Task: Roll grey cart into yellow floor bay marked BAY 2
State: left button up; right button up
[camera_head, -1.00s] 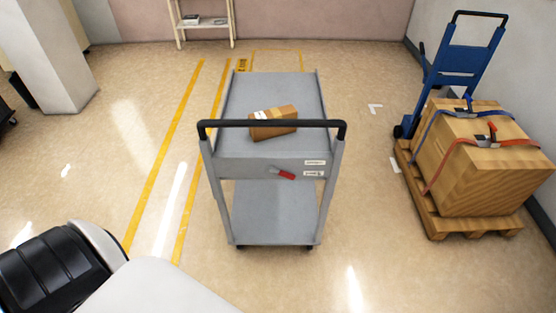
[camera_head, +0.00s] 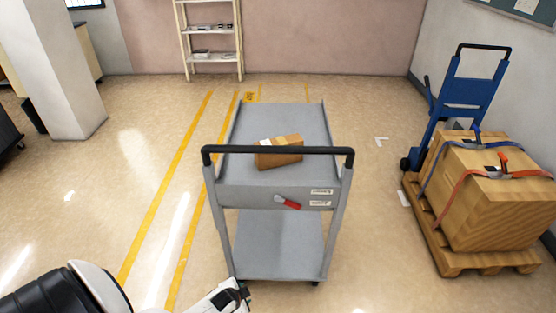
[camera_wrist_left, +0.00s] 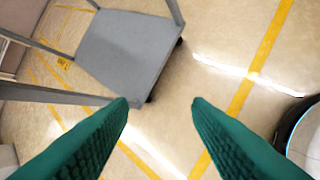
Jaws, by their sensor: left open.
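The grey cart (camera_head: 258,183) stands upright in the middle of the head view, its black push handle (camera_head: 278,150) facing me and a small cardboard box (camera_head: 279,152) on its top shelf. Beyond its far end, thin yellow floor lines (camera_head: 307,92) and a small yellow label (camera_head: 249,97) mark a bay, partly hidden by the cart; the label text is unreadable. My left gripper (camera_head: 236,294) is low beside the cart's near left leg. In the left wrist view its green fingers (camera_wrist_left: 161,104) are open with only floor between them, near the cart's shelf (camera_wrist_left: 128,45). My right gripper is not in view.
A wooden crate (camera_head: 490,205) strapped on a pallet (camera_head: 450,262), with a blue hand truck (camera_head: 466,95) behind it, stands to the right. A white pillar (camera_head: 62,70) is at left and a shelf rack (camera_head: 211,55) at the back wall. Floor left of the cart is clear.

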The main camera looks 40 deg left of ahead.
pick_arm(q)
jog(key=w+a+r+m+t+y+b, duration=0.1)
jog(key=w+a+r+m+t+b, duration=0.3)
jog(key=w+r, duration=1)
jog(key=m+t+b, duration=0.2)
jog(key=m+t, duration=0.3)
send_near(277, 147)
jog(key=f, duration=0.1)
jog(key=x, duration=0.8)
jog(key=p+x, duration=0.1)
jog(key=x, duration=0.3)
jog(key=shift+a+f, duration=0.15)
jog(key=shift+a, duration=0.3)
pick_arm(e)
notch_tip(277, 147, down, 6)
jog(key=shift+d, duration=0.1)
pick_arm(q)
grip_shut()
